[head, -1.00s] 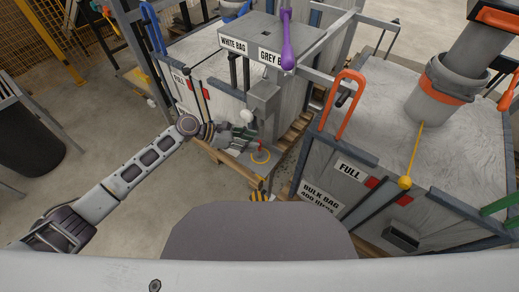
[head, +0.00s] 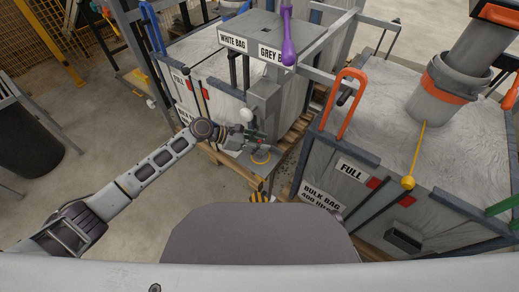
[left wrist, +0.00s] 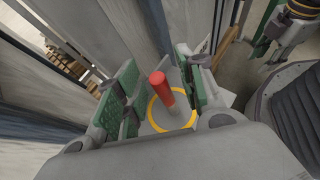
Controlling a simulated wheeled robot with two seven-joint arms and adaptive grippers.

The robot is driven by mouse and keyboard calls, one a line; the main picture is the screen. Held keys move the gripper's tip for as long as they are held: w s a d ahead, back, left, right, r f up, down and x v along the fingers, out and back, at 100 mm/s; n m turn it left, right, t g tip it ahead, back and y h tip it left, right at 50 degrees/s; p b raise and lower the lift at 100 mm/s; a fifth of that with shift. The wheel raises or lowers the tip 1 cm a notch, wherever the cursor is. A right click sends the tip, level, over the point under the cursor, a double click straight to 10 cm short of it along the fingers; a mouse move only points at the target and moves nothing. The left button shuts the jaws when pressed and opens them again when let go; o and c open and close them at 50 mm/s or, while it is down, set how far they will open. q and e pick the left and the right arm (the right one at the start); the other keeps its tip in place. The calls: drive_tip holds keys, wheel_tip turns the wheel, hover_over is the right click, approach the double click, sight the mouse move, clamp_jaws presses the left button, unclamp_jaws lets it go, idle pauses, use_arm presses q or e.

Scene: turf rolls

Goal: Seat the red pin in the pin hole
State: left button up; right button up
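The red pin (left wrist: 159,84) stands slightly tilted in the left wrist view, between the finger pads of my left gripper (left wrist: 160,82). A yellow ring (left wrist: 153,113) on a grey plate circles its foot; the ring also shows in the head view (head: 261,157). The pin's lower end looks grey, and I cannot tell how deep it sits in the hole. The green-padded fingers are apart, with a gap on both sides of the pin. In the head view my left gripper (head: 256,138) is just above the ring. A green-padded part at the upper right of the wrist view looks like my right gripper (left wrist: 268,28), partly cut off.
A grey post (head: 263,105) rises close behind the ring. A pale bin labelled FULL (head: 350,171) stands to the right, with an orange handle (head: 345,98) and a yellow-ended lever (head: 408,182). A purple lever (head: 288,40) hangs above. Open floor lies at the left.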

use_arm(q)
drive_tip(key=shift+c, duration=0.4)
clamp_jaws()
drive_tip(key=shift+r, duration=0.2)
use_arm(e)
drive_tip(key=shift+w, duration=0.1)
use_arm(q)
drive_tip(key=shift+r+p, duration=0.35)
drive_tip(key=shift+r, duration=0.55)
drive_tip(key=shift+r+p, duration=0.35)
drive_tip(key=shift+r, duration=0.25)
drive_tip(key=s+a+p, duration=0.2)
drive_tip(key=a, duration=1.5)
drive_tip(key=shift+s+a, duration=0.4)
use_arm(e)
wheel_tip(320, 180, down, 10)
drive_tip(key=s+d, duration=0.1)
drive_tip(key=d, duration=0.2)
drive_tip(key=shift+s+f+t, duration=0.25)
drive_tip(key=shift+t, duration=0.05)
